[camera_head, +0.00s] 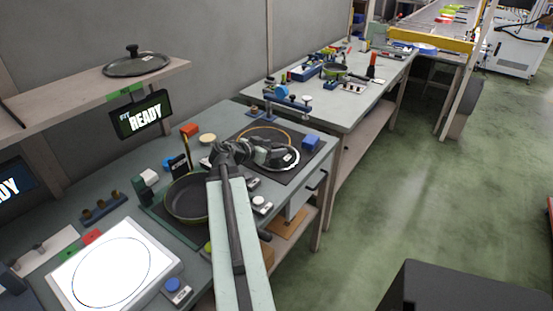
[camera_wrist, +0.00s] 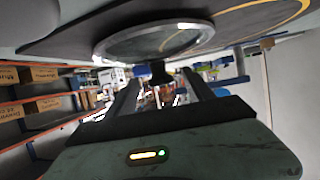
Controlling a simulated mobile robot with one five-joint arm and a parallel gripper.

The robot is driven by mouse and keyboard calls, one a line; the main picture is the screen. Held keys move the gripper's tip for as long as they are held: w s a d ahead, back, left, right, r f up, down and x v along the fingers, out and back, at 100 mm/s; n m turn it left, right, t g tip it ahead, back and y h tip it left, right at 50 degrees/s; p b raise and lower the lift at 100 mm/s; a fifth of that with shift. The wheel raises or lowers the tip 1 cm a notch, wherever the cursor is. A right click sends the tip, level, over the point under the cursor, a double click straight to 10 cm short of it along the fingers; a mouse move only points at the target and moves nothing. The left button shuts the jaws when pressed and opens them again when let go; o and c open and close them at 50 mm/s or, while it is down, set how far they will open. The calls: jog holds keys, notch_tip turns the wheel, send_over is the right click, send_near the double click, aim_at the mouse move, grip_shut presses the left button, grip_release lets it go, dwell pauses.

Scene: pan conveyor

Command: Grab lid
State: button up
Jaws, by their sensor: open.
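A glass lid with a pale metal rim (camera_head: 293,163) lies on a dark mat on the bench, partly hidden behind my gripper (camera_head: 268,153). In the wrist view, which looks upside down, the lid (camera_wrist: 128,42) fills the upper middle. Its black knob (camera_wrist: 160,73) points toward the gap between my fingers. My gripper (camera_wrist: 160,85) is open, one finger on each side of the knob. I cannot tell whether either finger touches it. A second lid with a dark knob (camera_head: 137,65) rests on the wall shelf at the upper left.
A dark pan (camera_head: 186,199) sits on the bench left of my arm. A white scale-like plate (camera_head: 110,266) is at the front left. A second bench (camera_head: 385,95) with tools stands behind.

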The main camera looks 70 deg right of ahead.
jog(key=b+x, duration=0.1)
jog(key=x, duration=0.4)
jog(key=shift+d+r+b, duration=0.15)
jog(key=shift+r+b, duration=0.05)
jog(key=shift+b, duration=0.1)
grip_shut()
jog(key=shift+r, duration=0.15)
notch_tip(320, 180, up, 10)
jog(key=p, duration=1)
